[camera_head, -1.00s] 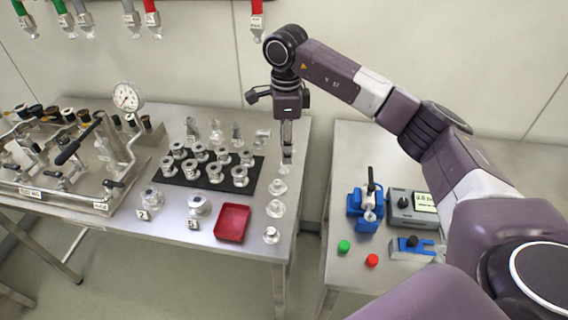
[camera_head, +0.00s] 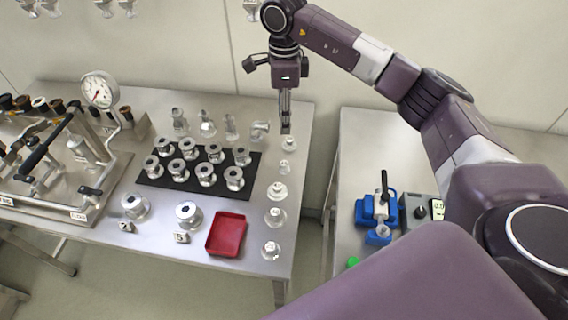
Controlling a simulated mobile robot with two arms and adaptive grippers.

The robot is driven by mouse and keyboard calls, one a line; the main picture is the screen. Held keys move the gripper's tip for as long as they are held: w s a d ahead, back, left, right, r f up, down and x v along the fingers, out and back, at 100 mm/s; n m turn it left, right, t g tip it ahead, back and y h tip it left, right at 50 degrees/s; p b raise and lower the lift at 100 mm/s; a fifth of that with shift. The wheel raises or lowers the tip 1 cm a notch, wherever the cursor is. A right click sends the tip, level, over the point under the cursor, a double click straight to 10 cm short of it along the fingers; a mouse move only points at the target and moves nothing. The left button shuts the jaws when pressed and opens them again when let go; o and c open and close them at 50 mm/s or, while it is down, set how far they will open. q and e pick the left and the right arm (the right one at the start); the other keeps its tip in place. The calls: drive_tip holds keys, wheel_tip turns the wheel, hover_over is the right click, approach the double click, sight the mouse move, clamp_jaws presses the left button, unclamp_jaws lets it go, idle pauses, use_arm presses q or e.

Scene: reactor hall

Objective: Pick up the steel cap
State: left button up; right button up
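My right gripper (camera_head: 285,126) points straight down over the far right part of the steel table. Its fingers look close together, seen edge-on, so their opening is hidden. Just below the fingertips stands a small shiny steel piece (camera_head: 289,144), the farthest of a row along the table's right edge. I cannot tell whether the fingertips touch it. Other small steel pieces in this row include one (camera_head: 284,168) just nearer and one (camera_head: 277,191) nearer still. Which one is the steel cap is too small to tell. My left gripper is not in view.
A black mat (camera_head: 208,186) with several flanged fittings lies left of the row. A red tray (camera_head: 226,236) sits at the front. Steel fittings (camera_head: 179,121) stand behind the mat. A second table (camera_head: 350,150) with a blue vise (camera_head: 378,215) stands right, across a gap.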

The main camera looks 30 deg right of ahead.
wheel_tip(320, 180, down, 3)
drive_tip(key=s+b, duration=0.1)
drive_tip(key=b, duration=0.7)
approach(284, 163)
drive_tip(key=shift+w+d+f, duration=0.25)
drive_tip(key=shift+w, duration=0.1)
drive_tip(key=shift+f, duration=0.2)
drive_tip(key=shift+s+a+f+p, duration=0.15)
drive_tip(key=shift+f+p, duration=0.15)
drive_tip(key=shift+f, duration=0.3)
drive_tip(key=f+p, duration=0.1)
drive_tip(key=f, duration=0.1)
drive_tip(key=f+p, duration=0.2)
drive_tip(key=f, duration=0.1)
drive_tip(key=shift+s+a+f, duration=0.1)
drive_tip(key=shift+s, duration=0.1)
drive_tip(key=shift+f, duration=0.65)
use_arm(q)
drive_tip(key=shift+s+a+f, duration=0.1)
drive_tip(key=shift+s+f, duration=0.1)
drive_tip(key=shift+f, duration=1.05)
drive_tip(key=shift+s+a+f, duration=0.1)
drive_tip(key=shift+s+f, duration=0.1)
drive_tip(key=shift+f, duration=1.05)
use_arm(e)
drive_tip(key=shift+w, duration=0.1)
clamp_jaws()
